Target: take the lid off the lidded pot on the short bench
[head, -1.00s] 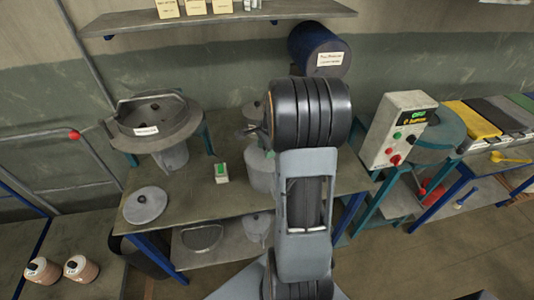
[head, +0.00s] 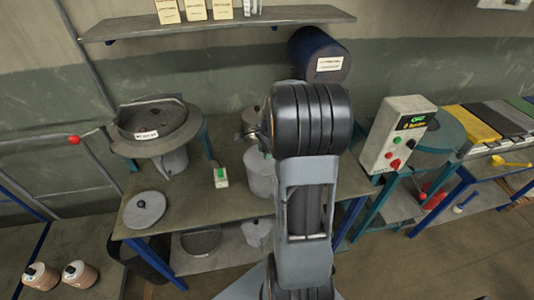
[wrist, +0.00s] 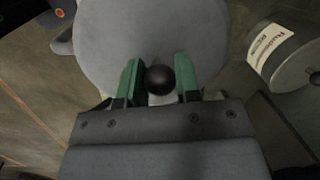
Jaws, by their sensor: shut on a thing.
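In the wrist view my gripper (wrist: 159,72) has its green fingers on either side of a round black knob (wrist: 160,80), shut on it. The knob belongs to a broad grey disc-shaped lid (wrist: 150,30). In the head view a grey pot (head: 259,178) stands on the short bench (head: 196,222), partly behind my arm. My arm hides the gripper there. I cannot tell whether the lid in my grip touches a pot.
A flat grey disc with a knob (head: 144,209) lies on the bench's left front. A round labelled machine (head: 160,143) stands behind it, and a small green-topped block (head: 221,178) to its right. A control box (head: 392,150) is right of my arm. A shelf (head: 215,24) hangs above.

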